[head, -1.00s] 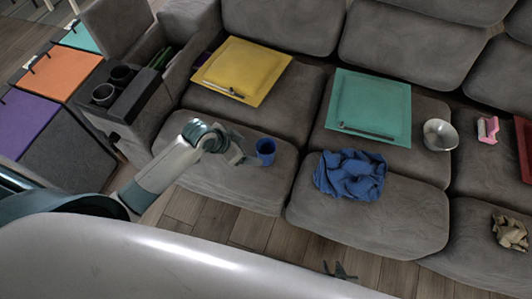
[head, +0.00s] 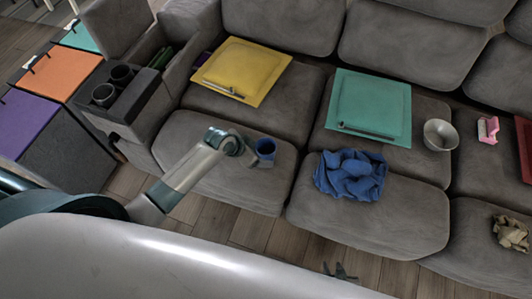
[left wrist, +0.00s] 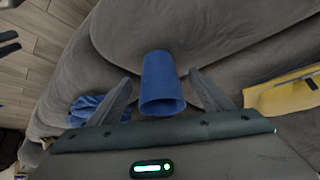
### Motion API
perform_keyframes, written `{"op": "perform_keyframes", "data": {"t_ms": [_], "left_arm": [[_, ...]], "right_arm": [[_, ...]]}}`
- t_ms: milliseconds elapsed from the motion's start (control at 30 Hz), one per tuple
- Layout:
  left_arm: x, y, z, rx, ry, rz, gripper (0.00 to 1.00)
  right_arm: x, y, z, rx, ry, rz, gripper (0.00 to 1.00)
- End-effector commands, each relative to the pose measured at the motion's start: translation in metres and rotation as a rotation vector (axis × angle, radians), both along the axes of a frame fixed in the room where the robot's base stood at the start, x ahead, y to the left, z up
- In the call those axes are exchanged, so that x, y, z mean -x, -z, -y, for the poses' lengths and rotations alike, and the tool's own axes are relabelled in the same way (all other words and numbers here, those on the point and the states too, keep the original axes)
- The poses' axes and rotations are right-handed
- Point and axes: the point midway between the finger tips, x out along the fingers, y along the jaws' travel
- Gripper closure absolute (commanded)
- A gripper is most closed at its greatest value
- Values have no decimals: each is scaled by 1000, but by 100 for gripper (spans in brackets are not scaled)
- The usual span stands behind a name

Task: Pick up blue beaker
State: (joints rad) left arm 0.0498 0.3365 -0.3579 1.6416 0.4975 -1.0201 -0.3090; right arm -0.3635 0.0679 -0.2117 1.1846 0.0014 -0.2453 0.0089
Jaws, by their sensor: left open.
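The blue beaker (head: 265,147) stands on the grey sofa seat below the yellow plate. My left gripper (head: 254,158) reaches it from the left and partly covers it in the head view. In the left wrist view the blue beaker (left wrist: 162,88) is between the two spread fingers of my left gripper (left wrist: 160,82), with a gap visible on each side. My left gripper is open and not closed on it. My right gripper (head: 340,271) shows only as small dark fingers low in the head view, over the floor, away from the beaker.
A crumpled blue cloth (head: 350,175) lies on the seat to the right. A cup holder (head: 135,95) is at left.

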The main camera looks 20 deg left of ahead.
Motion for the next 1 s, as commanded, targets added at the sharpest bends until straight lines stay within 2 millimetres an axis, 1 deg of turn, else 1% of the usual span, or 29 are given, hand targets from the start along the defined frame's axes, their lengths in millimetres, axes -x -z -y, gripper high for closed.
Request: {"op": "perform_keyframes", "data": {"t_ms": [167, 400, 500, 800, 1000], "left_arm": [[-8, 11, 7, 2, -1, -1, 26], [-20, 33, 17, 0, -2, -1, 26], [-23, 38, 18, -1, -1, 0, 26], [-23, 39, 18, -1, -1, 0, 26], [-23, 39, 18, -1, -1, 0, 26]], "right_arm": [[0, -1, 0, -1, -1, 6, 69], [5, 3, 1, 0, -2, -1, 69], [5, 3, 1, 1, -2, -4, 69], [-2, -2, -1, -2, -2, 11, 69], [-2, -2, -1, -2, -2, 11, 69]]}}
